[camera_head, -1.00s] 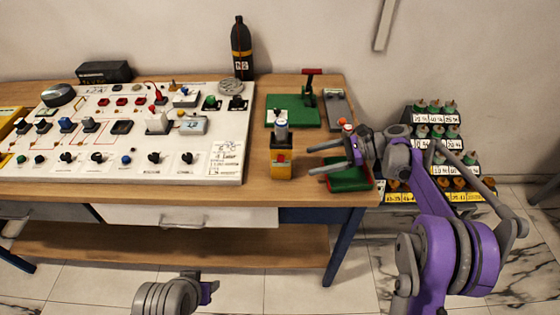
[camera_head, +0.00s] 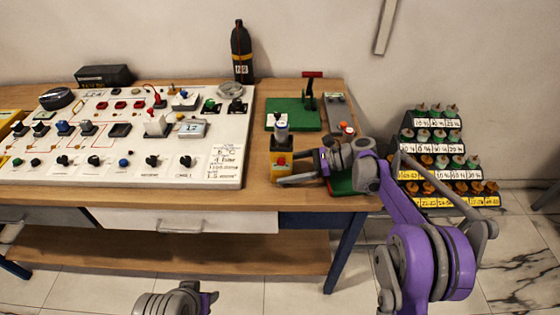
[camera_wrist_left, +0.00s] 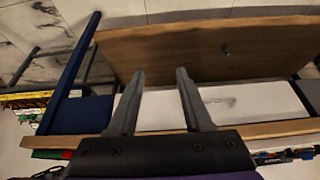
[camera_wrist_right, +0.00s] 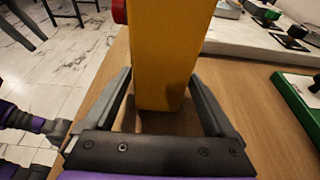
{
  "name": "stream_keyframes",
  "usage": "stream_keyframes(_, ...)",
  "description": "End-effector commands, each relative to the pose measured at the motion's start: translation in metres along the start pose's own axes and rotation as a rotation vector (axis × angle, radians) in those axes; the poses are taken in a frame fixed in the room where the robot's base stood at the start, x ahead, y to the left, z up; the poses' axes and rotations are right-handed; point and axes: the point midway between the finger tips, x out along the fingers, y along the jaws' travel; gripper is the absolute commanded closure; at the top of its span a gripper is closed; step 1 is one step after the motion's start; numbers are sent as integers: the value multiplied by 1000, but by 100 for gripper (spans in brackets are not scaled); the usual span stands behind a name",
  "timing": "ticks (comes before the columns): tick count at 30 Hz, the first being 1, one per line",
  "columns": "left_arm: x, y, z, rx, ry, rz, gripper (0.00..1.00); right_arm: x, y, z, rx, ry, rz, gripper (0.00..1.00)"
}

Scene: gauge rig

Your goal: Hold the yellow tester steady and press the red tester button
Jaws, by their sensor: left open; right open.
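My right gripper (camera_head: 291,167) is open beside the tester. In the right wrist view, its fingers stand on both sides of the yellow body (camera_wrist_right: 167,50), and I see no clear grip. My left gripper (camera_wrist_left: 159,76) is open and empty, low in front of the bench; its fingers are outside the head view.
A white control panel (camera_head: 226,165) with knobs and switches lies left of the tester. A green base with a red-handled lever (camera_head: 293,121) is behind it. A green-and-red item (camera_head: 342,186) lies under my right gripper. A rack of labelled pegs (camera_head: 432,150) stands right.

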Motion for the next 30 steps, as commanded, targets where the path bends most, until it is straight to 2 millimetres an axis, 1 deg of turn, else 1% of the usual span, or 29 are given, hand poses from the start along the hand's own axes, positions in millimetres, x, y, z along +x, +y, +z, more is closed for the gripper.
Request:
stream_keyframes(3,1,0,1,0,0,0,50,5,0,0,0,0,0,10)
stream_keyframes(11,1,0,1,0,0,0,50,5,0,0,0,0,0,10)
stream_keyframes(12,1,0,1,0,0,0,50,5,0,0,0,0,0,12)
stream_keyframes(14,1,0,1,0,0,0,50,5,0,0,0,0,0,23)
stream_keyframes(18,1,0,1,0,0,0,50,5,0,0,0,0,0,48)
stream_keyframes(21,1,0,1,0,0,0,50,5,0,0,0,0,0,64)
stream_keyframes(23,1,0,1,0,0,0,61,5,0,0,0,0,0,64)
stream_keyframes(27,1,0,1,0,0,0,86,5,0,0,0,0,0,64)
stream_keyframes(29,1,0,1,0,0,0,97,5,0,0,0,0,0,64)
stream_keyframes(30,1,0,1,0,0,0,100,5,0,0,0,0,0,64)
